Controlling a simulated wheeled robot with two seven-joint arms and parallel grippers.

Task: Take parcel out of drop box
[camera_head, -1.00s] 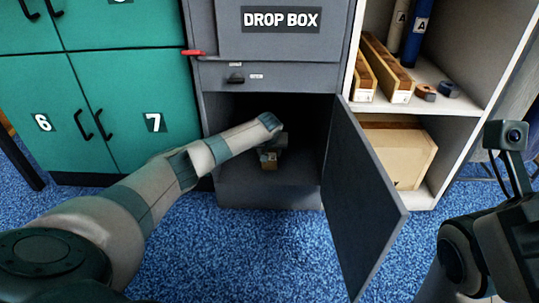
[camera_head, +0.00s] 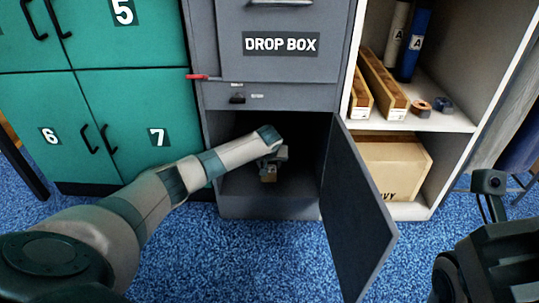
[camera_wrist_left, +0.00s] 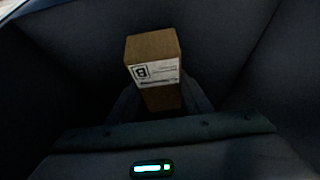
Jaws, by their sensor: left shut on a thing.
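The grey drop box (camera_head: 212,95) stands in the middle, its lower door (camera_head: 356,205) swung open to the right. My left arm reaches into the lower compartment. The parcel (camera_wrist_left: 153,50), a small brown carton with a white label, is between the fingers of my left gripper (camera_wrist_left: 160,100), which is shut on it. In the head view only a small part of the parcel (camera_head: 268,176) shows below the gripper; the wrist hides the rest. My right gripper's fingers are out of the picture; only part of my right arm shows at the lower right.
Green lockers (camera_head: 130,110) stand left of the drop box. A shelf (camera_head: 445,122) on the right holds long cartons, tubes, tape rolls and a large box (camera_head: 392,165). The open door bounds the right side; blue carpet (camera_head: 245,255) in front is clear.

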